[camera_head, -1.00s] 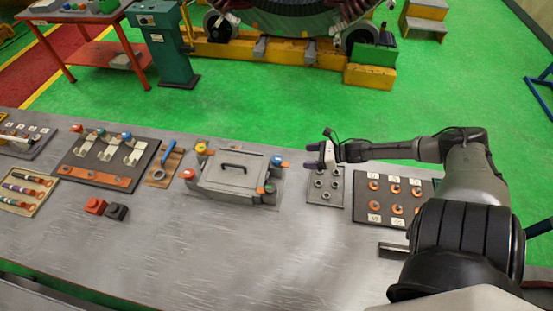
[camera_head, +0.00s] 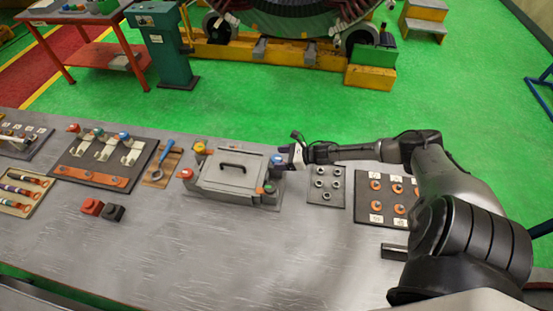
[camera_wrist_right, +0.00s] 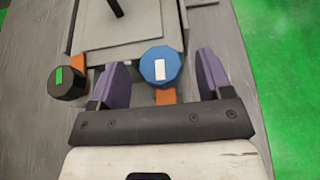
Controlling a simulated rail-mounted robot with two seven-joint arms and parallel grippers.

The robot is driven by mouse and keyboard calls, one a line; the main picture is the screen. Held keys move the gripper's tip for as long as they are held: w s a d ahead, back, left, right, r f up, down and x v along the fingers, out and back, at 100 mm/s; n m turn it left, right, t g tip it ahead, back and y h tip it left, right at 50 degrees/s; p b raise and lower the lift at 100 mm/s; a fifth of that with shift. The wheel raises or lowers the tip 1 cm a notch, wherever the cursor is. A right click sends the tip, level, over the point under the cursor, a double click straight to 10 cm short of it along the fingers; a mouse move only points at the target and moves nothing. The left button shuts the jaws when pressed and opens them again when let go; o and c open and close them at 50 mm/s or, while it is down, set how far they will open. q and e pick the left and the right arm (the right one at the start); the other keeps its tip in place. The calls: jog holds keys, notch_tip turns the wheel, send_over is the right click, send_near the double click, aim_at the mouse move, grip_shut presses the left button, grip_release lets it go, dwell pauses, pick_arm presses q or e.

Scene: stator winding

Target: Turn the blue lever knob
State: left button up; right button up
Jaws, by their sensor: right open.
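The blue lever knob (camera_head: 276,160) sits at the right back corner of the grey box (camera_head: 222,178) on the bench. In the right wrist view the blue knob (camera_wrist_right: 160,66), with a white mark on top, lies between the two purple fingers of my right gripper (camera_wrist_right: 162,78). The fingers are open, with a visible gap on each side of it. An orange lever part (camera_wrist_right: 166,95) shows below it. In the head view my right gripper (camera_head: 286,155) reaches the knob from the right. My left gripper is not in view.
A dark knob with a green mark (camera_wrist_right: 67,82) stands left of the gripper in the wrist view. The box has a black handle (camera_head: 232,166) and a yellow knob (camera_head: 199,148). A plate with several nuts (camera_head: 326,200) lies to the right.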

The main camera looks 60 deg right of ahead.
jog(key=shift+x, duration=1.05)
jog(key=shift+c, duration=0.3)
